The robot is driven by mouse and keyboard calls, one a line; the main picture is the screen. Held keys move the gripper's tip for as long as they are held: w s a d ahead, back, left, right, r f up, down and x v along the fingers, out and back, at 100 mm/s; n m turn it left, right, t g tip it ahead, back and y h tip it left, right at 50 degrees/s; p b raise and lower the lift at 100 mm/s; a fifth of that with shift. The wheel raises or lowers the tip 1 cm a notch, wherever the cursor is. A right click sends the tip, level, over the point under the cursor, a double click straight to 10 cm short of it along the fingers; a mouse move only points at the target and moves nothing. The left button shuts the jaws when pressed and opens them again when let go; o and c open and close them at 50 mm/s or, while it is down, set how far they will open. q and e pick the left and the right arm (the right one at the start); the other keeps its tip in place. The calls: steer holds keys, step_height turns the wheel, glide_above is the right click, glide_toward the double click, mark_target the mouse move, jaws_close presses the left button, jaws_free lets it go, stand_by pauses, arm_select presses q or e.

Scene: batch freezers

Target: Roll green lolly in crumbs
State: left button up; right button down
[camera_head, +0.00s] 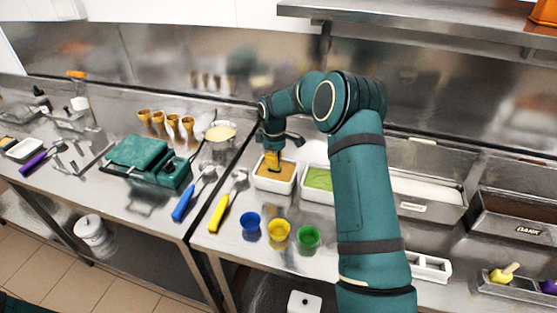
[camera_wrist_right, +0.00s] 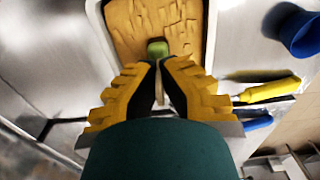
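My right gripper (camera_head: 273,164) reaches down into a white tray (camera_head: 262,182) of brown crumbs. In the right wrist view my right gripper (camera_wrist_right: 160,66) has its yellow and black fingers closed on the stick of a green lolly (camera_wrist_right: 157,49). The lolly's green head is at the crumb surface, inside the tray (camera_wrist_right: 97,32); I cannot tell how deep it sits. The crumbs look cracked and uneven around it. In the head view the gripper hides the lolly. My left gripper is not in view.
A white tray of green filling (camera_head: 318,179) stands right beside the crumb tray. Blue (camera_head: 250,221), yellow (camera_head: 279,231) and green cups (camera_head: 308,236) stand in front. A yellow-handled scoop (camera_head: 219,211) lies left. Another lolly (camera_head: 503,273) lies in a holder at far right.

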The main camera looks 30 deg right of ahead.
steer(key=shift+w+a, duration=0.35)
steer(key=shift+w, duration=0.05)
steer(key=shift+s+d, duration=1.05)
steer(key=shift+s, duration=0.2)
steer(key=shift+w, duration=0.1)
steer(key=shift+w+a, duration=0.5)
steer(key=shift+w, duration=0.05)
steer(key=shift+r, duration=0.1)
steer(key=shift+r+p, duration=1.8)
steer(key=shift+r, duration=1.05)
